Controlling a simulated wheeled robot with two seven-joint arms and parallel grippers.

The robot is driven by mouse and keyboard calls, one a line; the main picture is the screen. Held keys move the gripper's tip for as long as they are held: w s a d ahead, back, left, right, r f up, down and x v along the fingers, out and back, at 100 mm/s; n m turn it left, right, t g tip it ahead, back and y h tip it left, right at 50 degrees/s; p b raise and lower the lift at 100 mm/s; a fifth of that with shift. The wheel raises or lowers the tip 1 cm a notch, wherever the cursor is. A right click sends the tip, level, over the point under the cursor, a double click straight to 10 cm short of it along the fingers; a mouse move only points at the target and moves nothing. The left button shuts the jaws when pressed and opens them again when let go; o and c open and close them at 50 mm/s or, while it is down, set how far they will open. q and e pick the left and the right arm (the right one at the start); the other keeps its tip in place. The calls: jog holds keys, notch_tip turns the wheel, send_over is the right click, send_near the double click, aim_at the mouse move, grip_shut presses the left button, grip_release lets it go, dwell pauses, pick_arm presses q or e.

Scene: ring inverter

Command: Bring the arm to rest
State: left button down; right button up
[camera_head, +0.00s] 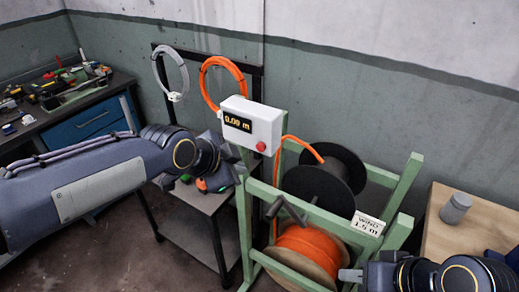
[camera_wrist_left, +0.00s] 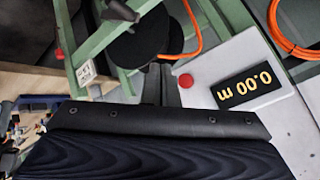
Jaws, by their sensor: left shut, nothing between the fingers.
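My left arm reaches in from the left in the head view. Its gripper (camera_head: 232,150) is just left of the white meter box (camera_head: 258,121); I cannot tell whether they touch. In the left wrist view the dark gripper body fills the bottom, and its narrow fingers (camera_wrist_left: 170,87) are together with nothing held. The meter box (camera_wrist_left: 240,75) shows there upside down, reading 0.00 m, beside a red button (camera_wrist_left: 186,80). My right gripper (camera_head: 350,275) is at the bottom right in front of the green frame; its jaw opening is unclear.
A green frame (camera_head: 402,190) holds a black spool (camera_head: 325,180) and an orange cable reel (camera_head: 305,250). Grey (camera_head: 170,72) and orange (camera_head: 222,80) coils hang on a black rack. A cluttered workbench (camera_head: 95,118) stands left; a wooden table (camera_head: 450,240) with a grey jar (camera_head: 456,207) stands right.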

dwell(0.7)
pick_arm(q)
jog(key=s+a+f+n+y, duration=0.1)
jog(key=s+a+f+n, duration=0.3)
jog(key=s+a+n, duration=1.05)
jog(key=s+a+f+n+g+y, duration=0.1)
jog(key=s+a+f+n, duration=0.2)
jog(key=s, duration=0.4)
jog(key=shift+s+a+f, duration=0.35)
jog(key=shift+a+f, duration=0.3)
jog(key=shift+a, duration=0.25)
